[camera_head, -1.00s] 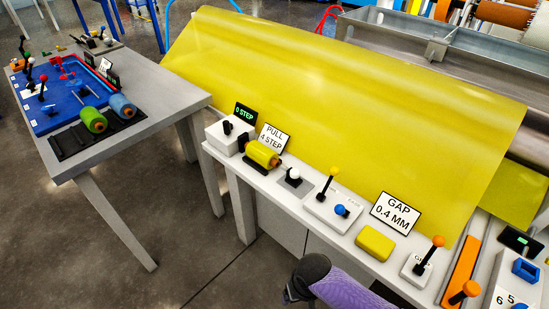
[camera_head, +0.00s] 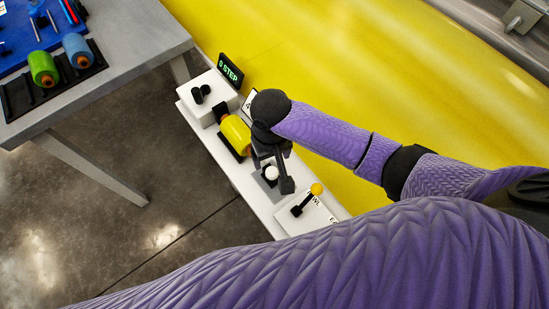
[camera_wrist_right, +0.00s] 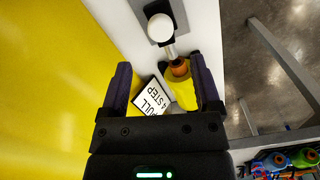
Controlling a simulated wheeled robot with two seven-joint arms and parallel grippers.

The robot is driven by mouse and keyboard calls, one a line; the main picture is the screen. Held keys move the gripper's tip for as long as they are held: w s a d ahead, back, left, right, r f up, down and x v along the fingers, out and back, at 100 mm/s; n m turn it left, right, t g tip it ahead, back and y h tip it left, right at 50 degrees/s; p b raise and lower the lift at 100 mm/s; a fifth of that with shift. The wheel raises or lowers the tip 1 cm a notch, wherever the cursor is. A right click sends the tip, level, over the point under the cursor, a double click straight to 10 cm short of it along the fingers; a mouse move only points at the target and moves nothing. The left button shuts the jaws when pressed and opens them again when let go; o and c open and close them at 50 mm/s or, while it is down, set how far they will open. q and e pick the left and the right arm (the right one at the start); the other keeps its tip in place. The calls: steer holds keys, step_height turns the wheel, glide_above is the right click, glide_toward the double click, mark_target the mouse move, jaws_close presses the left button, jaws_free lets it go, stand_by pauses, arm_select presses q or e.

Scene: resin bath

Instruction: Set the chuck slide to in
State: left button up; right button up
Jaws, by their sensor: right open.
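The chuck slide appears to be the white ball knob (camera_head: 271,173) on a small grey plate, beside the yellow spool (camera_head: 236,136) on the narrow white bench. The right wrist view shows the white knob (camera_wrist_right: 160,28) on its plate and a metal rod running to the orange core of the yellow spool (camera_wrist_right: 181,90). My right gripper (camera_head: 272,180) is over the knob in the head view, with fingers apart. In the right wrist view the gripper (camera_wrist_right: 161,68) is open and empty; the knob lies beyond the fingertips, roughly centred between them. My left gripper is not in view.
A white box with a black knob (camera_head: 201,94) and a green "0 STEP" display (camera_head: 230,70) stand past the spool. A yellow-tipped lever (camera_head: 316,189) is on the near side. The yellow sheet (camera_head: 400,90) borders the bench. The "PULL 4 STEP" sign (camera_wrist_right: 153,97) shows between my fingers.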

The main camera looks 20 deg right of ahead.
mark_target(272, 171)
step_height(272, 171, down, 8)
steer(key=b, duration=0.3)
steer(key=shift+s, duration=0.1)
steer(key=shift+f+b, duration=0.1)
steer(key=shift+b, duration=0.2)
steer(key=c, duration=0.7)
jaws_close()
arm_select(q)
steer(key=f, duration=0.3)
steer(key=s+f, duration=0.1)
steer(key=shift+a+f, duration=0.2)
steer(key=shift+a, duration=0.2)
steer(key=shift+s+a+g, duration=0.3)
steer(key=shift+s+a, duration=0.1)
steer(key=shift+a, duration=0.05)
